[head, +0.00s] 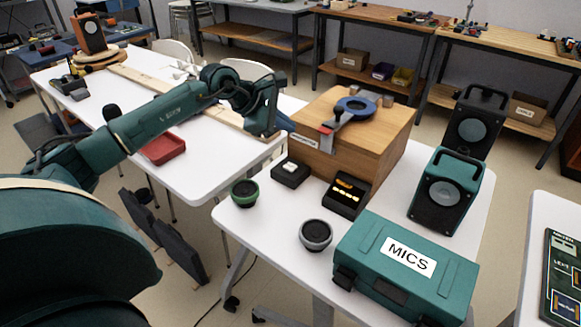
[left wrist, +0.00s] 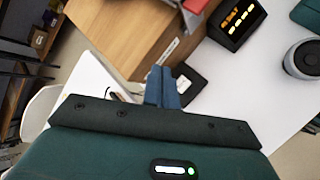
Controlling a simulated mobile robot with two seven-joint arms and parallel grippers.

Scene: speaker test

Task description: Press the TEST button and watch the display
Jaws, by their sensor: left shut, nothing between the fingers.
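A small black box (head: 290,175) with a pale button (head: 291,167) on top stands on the white table, left of the display. Any lettering on it is too small to read. The display (head: 347,193) is a black box with lit amber marks; it also shows in the left wrist view (left wrist: 238,20). My left gripper (head: 286,122) is shut and empty, above and behind the button box, beside the wooden box. In the left wrist view its blue fingers (left wrist: 163,88) are together and partly hide the button box (left wrist: 191,83). My right gripper is out of view.
A red tray (head: 164,149) lies on the left table.

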